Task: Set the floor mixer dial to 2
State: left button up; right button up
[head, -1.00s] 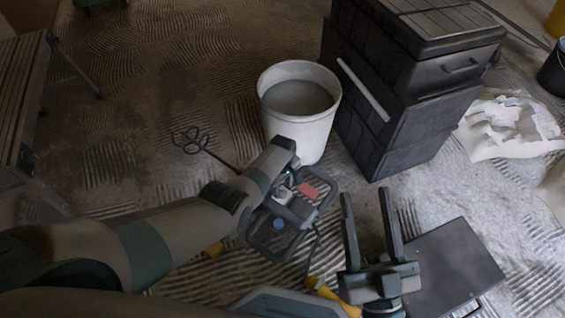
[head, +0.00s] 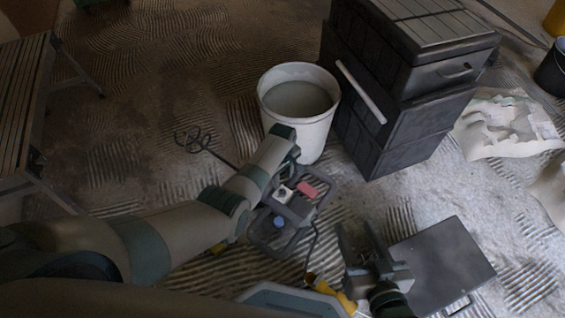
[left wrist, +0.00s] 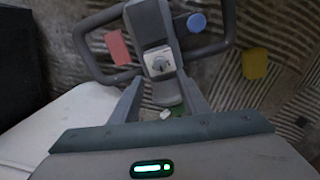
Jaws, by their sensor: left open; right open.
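The floor mixer (head: 270,236) lies on the ridged floor near the middle of the head view, with a dark looped handle frame and a whisk rod reaching up-left. Its dial (left wrist: 161,64) is a grey knob on a pale square plate; the number it points to is too small to read. My left gripper (left wrist: 159,80) is open, its fingertips at either side of the dial's lower edge in the left wrist view, apparently not holding it. My right gripper (head: 360,232) is open and empty, right of the mixer.
A white bucket (head: 312,132) of grey liquid stands just beyond the mixer, beside stacked black toolboxes (head: 400,130). A dark flat case (head: 445,262) lies right of my right gripper. The mixer also carries a red pad (left wrist: 118,47) and a blue knob (left wrist: 197,22).

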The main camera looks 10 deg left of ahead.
pick_arm(q)
notch_tip(320, 180, up, 8)
jog(key=p, duration=0.3)
jog(key=shift+r, duration=0.2)
pick_arm(e)
jog(key=s+d+f+g+h, duration=0.2)
jog(key=s+d+f+g, duration=0.2)
jog(key=s+f+g, duration=0.1)
jog(key=shift+s+d+f+g, duration=0.3)
jog(key=shift+s+f+g, duration=0.1)
jog(key=shift+f, duration=0.4)
pick_arm(q)
jog(key=shift+s, duration=0.1)
